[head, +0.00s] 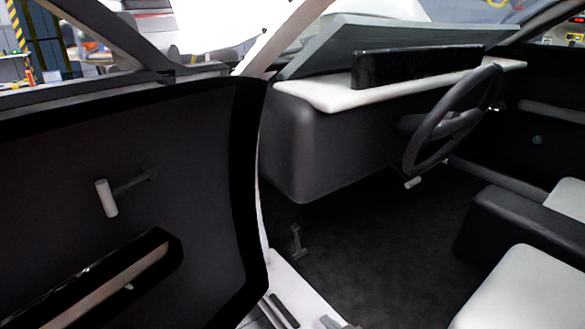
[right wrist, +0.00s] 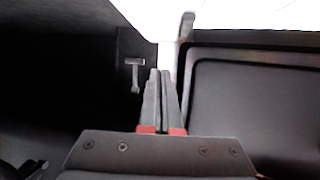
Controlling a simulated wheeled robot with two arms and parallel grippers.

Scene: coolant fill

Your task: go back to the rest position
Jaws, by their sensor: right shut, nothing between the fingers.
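My right gripper (right wrist: 160,74) is shut and empty in the right wrist view, its two dark fingers side by side. In the head view, only a small dark part of it (head: 278,306) shows at the bottom edge, over the pale door sill. A grey T-shaped lever (right wrist: 134,72) is just left of the fingertips in the wrist view, apart from them in the picture. The lever also shows under the dashboard in the head view (head: 296,240). My left gripper is not in view.
The open car door (head: 215,190), with a pale handle (head: 107,198), fills the left. The dashboard (head: 340,140), steering wheel (head: 415,150) and pale seat (head: 525,290) are at the right. The dark footwell floor (head: 380,245) is clear. The door panel (right wrist: 255,100) is close to the right of my fingers.

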